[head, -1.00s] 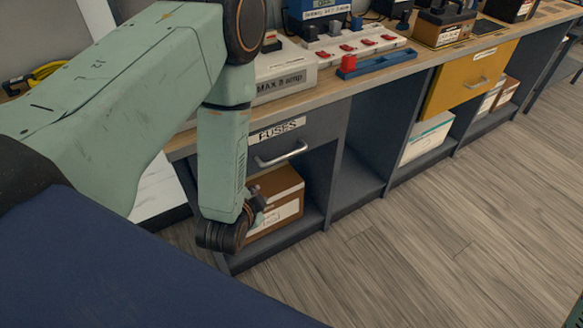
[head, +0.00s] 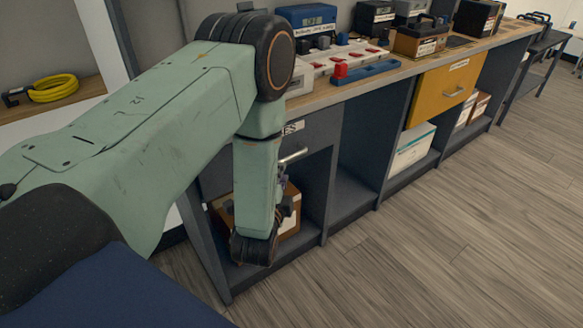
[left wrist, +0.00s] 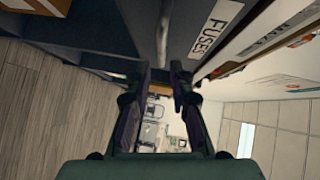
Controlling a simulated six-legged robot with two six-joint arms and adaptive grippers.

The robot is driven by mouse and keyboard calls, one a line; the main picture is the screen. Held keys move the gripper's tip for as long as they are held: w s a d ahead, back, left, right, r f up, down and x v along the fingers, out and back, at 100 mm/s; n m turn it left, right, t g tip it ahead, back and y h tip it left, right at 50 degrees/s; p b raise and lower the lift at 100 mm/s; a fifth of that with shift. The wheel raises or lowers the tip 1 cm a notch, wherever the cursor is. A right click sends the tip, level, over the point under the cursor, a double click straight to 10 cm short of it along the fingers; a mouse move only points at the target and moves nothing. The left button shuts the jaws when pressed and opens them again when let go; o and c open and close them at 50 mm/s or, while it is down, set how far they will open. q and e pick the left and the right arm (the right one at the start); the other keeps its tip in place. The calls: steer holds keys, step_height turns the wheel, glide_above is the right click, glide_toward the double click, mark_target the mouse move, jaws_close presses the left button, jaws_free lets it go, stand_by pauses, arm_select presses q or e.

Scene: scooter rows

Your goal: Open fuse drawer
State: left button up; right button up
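The grey fuse drawer (head: 320,133) is under the bench top and looks shut. My left forearm hides its left part and most of its label. The right end of its metal handle (head: 293,156) shows beside my arm. In the left wrist view the drawer's FUSES label (left wrist: 215,28) is large and close, at the upper right. My left gripper (left wrist: 161,72) is open there, its two fingers apart with nothing held between them. A grey strip lies just beyond the fingertips; I cannot tell if it is the handle. In the head view the forearm mostly hides this gripper. My right gripper is out of view.
A brown box (head: 291,215) stands in the bay below the drawer. A yellow drawer (head: 440,90) is farther right. The wooden floor (head: 420,250) in front is clear.

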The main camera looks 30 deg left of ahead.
mark_target(287, 160)
arm_select(q)
steer(key=b+x, duration=0.2)
steer(key=x, duration=0.5)
steer(key=shift+w+r, duration=0.1)
steer(key=shift+w, duration=0.25)
steer(key=shift+w+a, duration=0.15)
steer(key=shift+w, duration=0.05)
steer(key=shift+c, duration=0.7)
jaws_close()
